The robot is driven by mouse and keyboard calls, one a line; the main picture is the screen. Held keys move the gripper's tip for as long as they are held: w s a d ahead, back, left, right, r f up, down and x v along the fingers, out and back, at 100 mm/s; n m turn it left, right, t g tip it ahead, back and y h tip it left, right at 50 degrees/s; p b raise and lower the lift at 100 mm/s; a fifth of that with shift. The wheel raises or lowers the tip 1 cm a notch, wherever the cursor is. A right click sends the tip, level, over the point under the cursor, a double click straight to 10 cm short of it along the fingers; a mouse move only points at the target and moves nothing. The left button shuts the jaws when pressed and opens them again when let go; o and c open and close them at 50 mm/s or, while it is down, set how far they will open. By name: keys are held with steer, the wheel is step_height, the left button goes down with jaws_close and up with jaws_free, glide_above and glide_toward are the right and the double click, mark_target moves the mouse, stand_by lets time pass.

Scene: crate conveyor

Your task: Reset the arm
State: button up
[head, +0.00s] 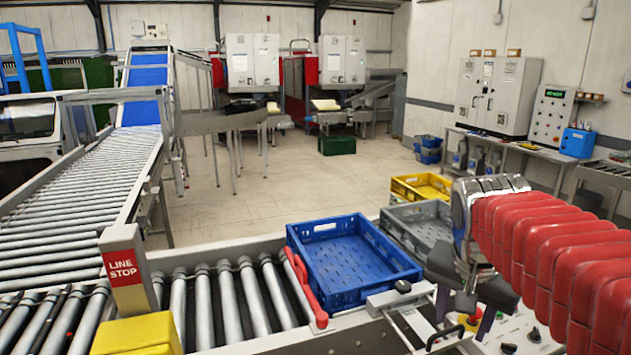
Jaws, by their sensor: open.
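My arm, in a red ribbed sleeve (560,245) with a shiny metal wrist (485,195), reaches in from the right edge of the head view. My gripper (463,305) hangs below the wrist, its dark fingers pointing down. It is open, with no object seen held between its fingers. It is over the area right of the blue crate (388,278) and close to a control panel (505,335). The fingertips partly overlap the panel's edge, so their height above it cannot be told.
The empty blue crate sits at the end of a roller conveyor (225,300). A grey crate (395,235) and a yellow crate (400,190) stand behind it. A red LINE STOP post (122,272) and a yellow box (135,335) are at front left. The floor (280,195) beyond is open.

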steer(key=s+a+f+n+t+y, duration=0.2)
steer(key=s+a+f+n, duration=0.5)
steer(key=s, duration=0.5)
steer(key=shift+a+n, duration=0.7)
steer(key=shift+a, duration=0.25)
steer(key=shift+s+f, duration=0.1)
